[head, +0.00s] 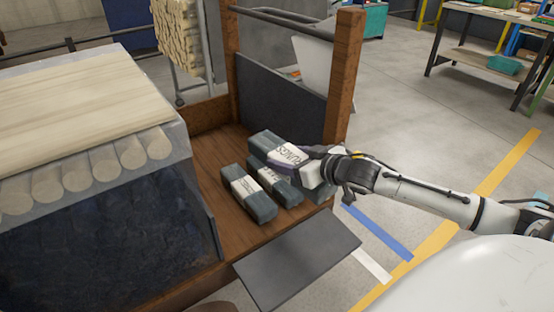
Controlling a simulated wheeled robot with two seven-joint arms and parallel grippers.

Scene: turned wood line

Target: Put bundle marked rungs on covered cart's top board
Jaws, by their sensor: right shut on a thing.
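The bundle marked rungs (267,142) is a dark grey-blue wrapped block with a white lettered band. It sits at the back of a small group of bundles on a brown wooden deck (215,160). My right gripper (312,165) is shut on it at its right end and hides part of it. I cannot tell whether the bundle is lifted clear of the one beside it. At the left is a load with a dark cover (100,225), round wood ends and pale boards (75,85) on top; I cannot tell if this is the covered cart. My left gripper is not in view.
Two similar banded bundles (262,206) (288,192) lie close in front. A rust-brown post (343,80) and a dark side panel (280,100) stand behind the bundles. A dark flat plate (300,258) juts out at the front. Floor at the right is open.

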